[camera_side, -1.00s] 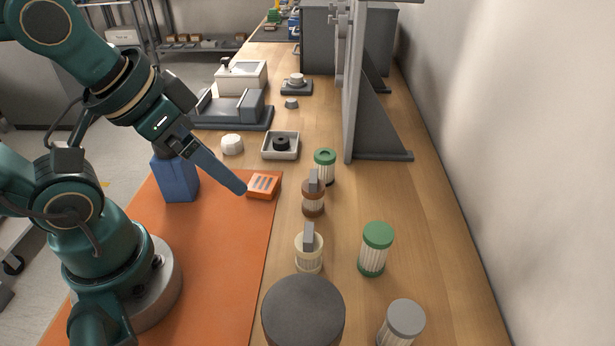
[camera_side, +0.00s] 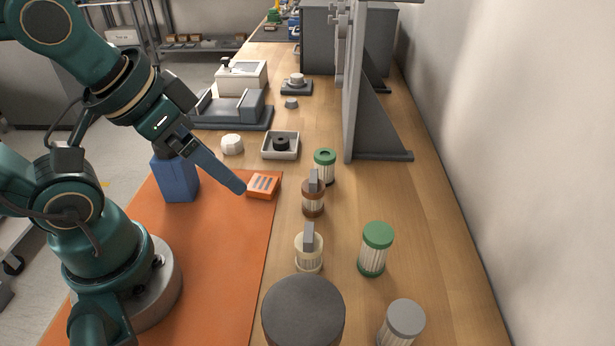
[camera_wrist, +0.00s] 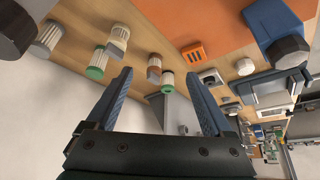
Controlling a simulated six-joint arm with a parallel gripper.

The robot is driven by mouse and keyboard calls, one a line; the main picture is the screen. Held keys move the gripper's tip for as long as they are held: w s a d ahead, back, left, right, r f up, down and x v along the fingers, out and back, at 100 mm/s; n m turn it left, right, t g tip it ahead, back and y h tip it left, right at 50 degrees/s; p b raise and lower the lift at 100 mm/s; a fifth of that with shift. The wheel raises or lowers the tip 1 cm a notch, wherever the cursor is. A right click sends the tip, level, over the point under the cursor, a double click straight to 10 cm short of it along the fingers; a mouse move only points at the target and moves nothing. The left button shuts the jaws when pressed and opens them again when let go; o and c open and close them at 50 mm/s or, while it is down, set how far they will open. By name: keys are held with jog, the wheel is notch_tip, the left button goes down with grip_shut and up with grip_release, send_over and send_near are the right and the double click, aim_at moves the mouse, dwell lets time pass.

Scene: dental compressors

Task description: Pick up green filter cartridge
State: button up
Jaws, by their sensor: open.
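Two green-capped filter cartridges stand upright on the wooden bench. The nearer one (camera_side: 376,250) has a solid green lid and pleated white sides; it shows in the wrist view too (camera_wrist: 97,64). The farther one (camera_side: 325,166) has a green ring top with a dark centre, partly behind the brown cartridge; it also appears in the wrist view (camera_wrist: 167,83). My gripper (camera_side: 243,188) is left of both, above the bench by the orange mat's edge. In the wrist view my gripper (camera_wrist: 157,74) has its two blue fingers wide apart, with nothing held between them.
A brown cartridge (camera_side: 313,202) and a cream cartridge (camera_side: 309,258) stand left of the green ones. A grey-capped cartridge (camera_side: 402,321) and a dark round-topped object (camera_side: 303,312) are in front. A tall grey panel (camera_side: 359,90) rises behind. The orange slotted block (camera_side: 262,187) is near my fingertips.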

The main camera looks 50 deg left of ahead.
jog(key=w+r+m+t+h, duration=0.1)
jog(key=w+r+m+t, duration=0.25)
jog(key=w, duration=0.45)
jog(key=w+r+m+t, duration=0.25)
jog(key=w+t, duration=0.25)
jog(key=w, duration=0.3)
jog(key=m+g+h, duration=0.5)
jog(key=g+h, duration=0.2)
jog(key=h, duration=0.3)
send_near(374, 250)
jog(key=w+d, duration=0.1)
jog(key=w, duration=0.2)
jog(key=shift+f+x, duration=0.2)
jog(key=shift+x, duration=2.5)
jog(key=shift+a, duration=0.1)
grip_shut()
